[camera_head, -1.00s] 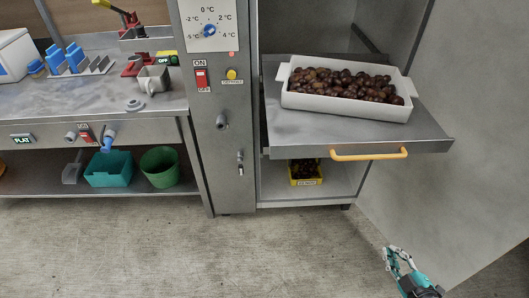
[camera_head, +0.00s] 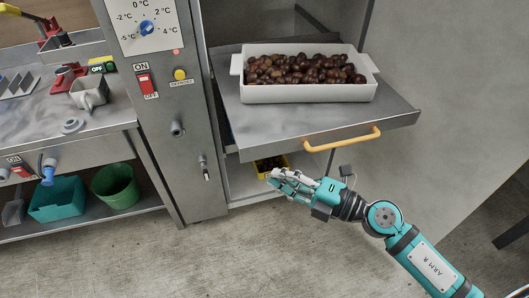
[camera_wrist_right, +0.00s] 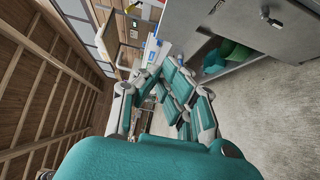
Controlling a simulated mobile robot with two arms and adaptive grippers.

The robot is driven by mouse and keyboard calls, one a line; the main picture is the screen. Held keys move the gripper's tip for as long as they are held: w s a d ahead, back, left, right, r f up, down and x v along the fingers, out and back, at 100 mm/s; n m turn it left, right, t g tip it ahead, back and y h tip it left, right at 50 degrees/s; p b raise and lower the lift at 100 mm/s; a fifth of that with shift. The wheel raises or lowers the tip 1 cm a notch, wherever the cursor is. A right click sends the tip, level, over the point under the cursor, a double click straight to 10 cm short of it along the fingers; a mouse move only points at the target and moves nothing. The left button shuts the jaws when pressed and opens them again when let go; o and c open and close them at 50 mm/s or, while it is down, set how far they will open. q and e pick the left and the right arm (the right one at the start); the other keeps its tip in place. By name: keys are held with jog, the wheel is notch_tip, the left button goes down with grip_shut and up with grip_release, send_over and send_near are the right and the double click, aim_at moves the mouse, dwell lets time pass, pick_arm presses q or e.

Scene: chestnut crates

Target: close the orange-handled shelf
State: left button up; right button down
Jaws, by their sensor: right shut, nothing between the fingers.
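The metal shelf (camera_head: 300,122) is slid out of the cabinet and has an orange handle (camera_head: 342,140) on its front edge. A white crate (camera_head: 310,94) full of chestnuts (camera_head: 305,70) stands on the shelf. My right gripper (camera_head: 272,178) is shut and empty, below and to the left of the handle, in front of the cabinet's lower part and apart from the handle. Its teal fingers also show in the right wrist view (camera_wrist_right: 165,100). My left gripper is not in view.
A yellow crate (camera_head: 262,165) sits in the lower compartment, partly hidden by my right gripper. The open cabinet door (camera_head: 440,90) stands at the right. At the left are a bench (camera_head: 90,120), a teal bin (camera_head: 57,200) and a green bin (camera_head: 116,188). The floor in front is clear.

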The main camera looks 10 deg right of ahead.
jog(key=w, duration=0.2)
jog(key=w+a, duration=0.1)
jog(key=w, duration=0.1)
jog(key=w+a, duration=0.1)
jog(key=w, duration=0.1)
jog(key=shift+a, duration=0.2)
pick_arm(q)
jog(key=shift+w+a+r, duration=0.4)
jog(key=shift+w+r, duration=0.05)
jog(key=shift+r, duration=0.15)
pick_arm(e)
jog(key=shift+s, duration=0.1)
